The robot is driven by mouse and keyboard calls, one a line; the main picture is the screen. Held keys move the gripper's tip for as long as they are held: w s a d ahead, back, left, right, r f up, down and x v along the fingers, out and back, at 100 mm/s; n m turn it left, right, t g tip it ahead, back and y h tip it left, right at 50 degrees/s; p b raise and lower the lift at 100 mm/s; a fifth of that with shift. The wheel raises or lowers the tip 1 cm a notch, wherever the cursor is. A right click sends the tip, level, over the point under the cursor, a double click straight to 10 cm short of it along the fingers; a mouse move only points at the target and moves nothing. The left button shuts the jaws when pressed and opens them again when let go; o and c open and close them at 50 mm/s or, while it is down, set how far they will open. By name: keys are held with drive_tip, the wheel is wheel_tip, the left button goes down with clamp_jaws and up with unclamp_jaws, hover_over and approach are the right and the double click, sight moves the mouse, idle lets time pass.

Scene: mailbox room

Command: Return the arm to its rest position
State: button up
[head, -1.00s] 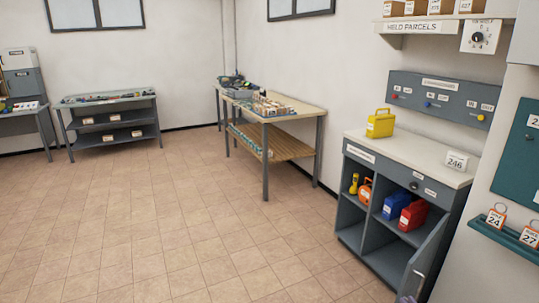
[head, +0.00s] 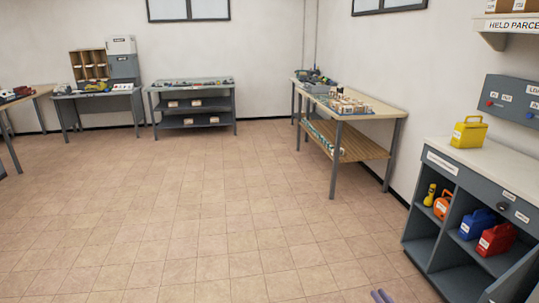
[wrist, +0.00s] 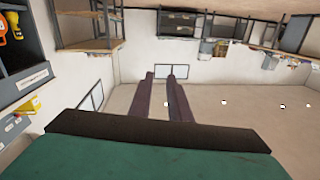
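My gripper (head: 381,296) shows only as two purple-grey fingertips at the bottom edge of the head view, over bare floor tiles. In the wrist view my gripper (wrist: 160,72) has its two fingers apart, with a gap and nothing between them. It touches nothing. The rest of the arm is out of the head view, so its full pose is hidden. The wrist view is upside down, with the room's furniture along its top.
A grey cabinet (head: 445,180) with jerrycans inside and a yellow one (head: 468,132) on top stands at the right. A wooden-topped table (head: 383,112) and a grey bench (head: 190,82) stand farther back. The tiled floor (head: 200,210) in the middle is clear.

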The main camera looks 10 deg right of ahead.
drive_tip(key=w+a+f+g, duration=0.1)
drive_tip(key=w+a+f, duration=0.3)
drive_tip(key=a, duration=0.5)
drive_tip(key=w+a+f+g, duration=0.1)
drive_tip(key=w+a+f, duration=0.1)
drive_tip(key=w+a, duration=0.5)
drive_tip(key=s+a+f+m+g+h, duration=0.2)
drive_tip(key=s+a+f+g, duration=0.25)
drive_tip(key=a+f, duration=0.6)
drive_tip(key=s+a+f+g+h, duration=0.1)
drive_tip(key=s+a+f+g, duration=0.25)
drive_tip(key=s, duration=0.45)
drive_tip(key=s+a+f+g, duration=0.2)
drive_tip(key=s+f+g, duration=0.3)
drive_tip(key=s, duration=0.3)
drive_tip(key=s+a+r+n+g, duration=0.1)
drive_tip(key=s+g, duration=0.3)
drive_tip(key=s, duration=0.5)
drive_tip(key=s+a+n+g+y, duration=0.1)
drive_tip(key=s+g, duration=0.3)
drive_tip(key=s, duration=0.4)
drive_tip(key=shift+s+a+r, duration=0.4)
drive_tip(key=shift+a, duration=0.35)
